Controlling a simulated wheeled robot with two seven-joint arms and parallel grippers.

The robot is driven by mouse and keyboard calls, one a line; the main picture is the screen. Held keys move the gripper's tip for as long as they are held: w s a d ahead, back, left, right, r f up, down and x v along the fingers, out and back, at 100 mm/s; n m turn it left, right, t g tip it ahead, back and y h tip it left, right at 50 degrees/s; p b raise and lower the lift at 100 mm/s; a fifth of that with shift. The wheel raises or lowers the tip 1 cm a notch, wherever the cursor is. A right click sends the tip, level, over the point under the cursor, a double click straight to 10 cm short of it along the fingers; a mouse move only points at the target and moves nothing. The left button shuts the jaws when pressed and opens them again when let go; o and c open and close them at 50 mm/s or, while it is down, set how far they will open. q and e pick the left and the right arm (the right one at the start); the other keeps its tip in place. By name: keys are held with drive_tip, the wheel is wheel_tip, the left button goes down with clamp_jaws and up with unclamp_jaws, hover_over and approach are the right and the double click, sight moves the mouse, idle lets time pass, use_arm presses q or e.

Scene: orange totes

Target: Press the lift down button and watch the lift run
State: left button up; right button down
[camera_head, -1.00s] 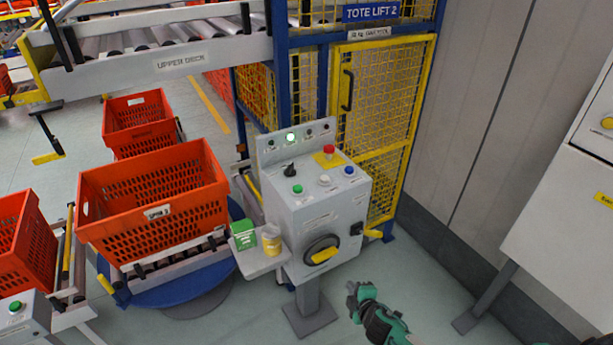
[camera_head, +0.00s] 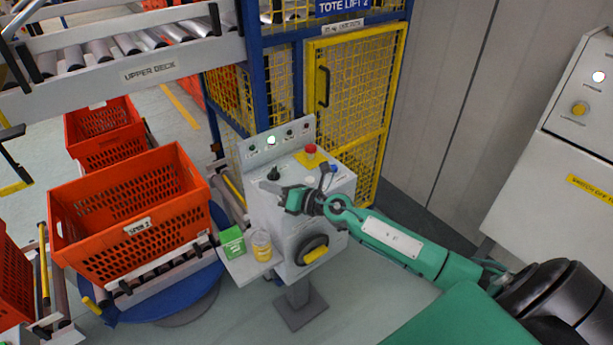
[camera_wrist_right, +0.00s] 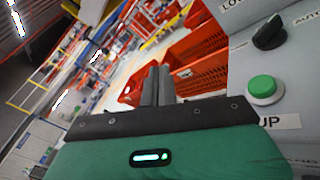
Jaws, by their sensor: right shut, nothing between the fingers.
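The grey control box (camera_head: 290,225) stands on a post before the caged tote lift (camera_head: 345,100). Its top carries a black selector knob (camera_head: 273,173), a red button (camera_head: 311,149) on a yellow plate, and a blue button (camera_head: 333,168). My right gripper (camera_head: 290,200) is shut and empty, over the front left of this top in the head view, hiding part of it. In the right wrist view its fingers (camera_wrist_right: 157,86) are together, left of a green button (camera_wrist_right: 263,88) labelled UP. I cannot read a DOWN label. My left gripper is out of view.
A green carton (camera_head: 232,240) and a yellow jar (camera_head: 261,247) stand on a shelf beside the box. An orange tote (camera_head: 130,215) sits on rollers at left. A white cabinet (camera_head: 560,190) stands at right. One panel lamp (camera_head: 271,141) is lit.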

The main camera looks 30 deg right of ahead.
drive_tip(key=w+d+r+n+g+h, duration=0.1)
drive_tip(key=w+d+r+n+g, duration=0.2)
drive_tip(key=n, duration=0.6)
drive_tip(key=n+g+h+p, duration=0.1)
drive_tip(key=n+g+h, duration=0.25)
drive_tip(key=h, duration=0.25)
hover_over(313, 180)
drive_tip(key=shift+r+n, duration=0.35)
drive_tip(key=shift+s+f, duration=0.1)
wheel_tip(313, 180, down, 8)
drive_tip(key=shift+r+b, duration=0.2)
drive_tip(key=shift+b, duration=1)
drive_tip(key=shift+f+b, duration=0.55)
drive_tip(key=shift+a+f+b, duration=0.1)
drive_tip(key=shift+f+b, duration=0.3)
drive_tip(key=shift+b, duration=0.2)
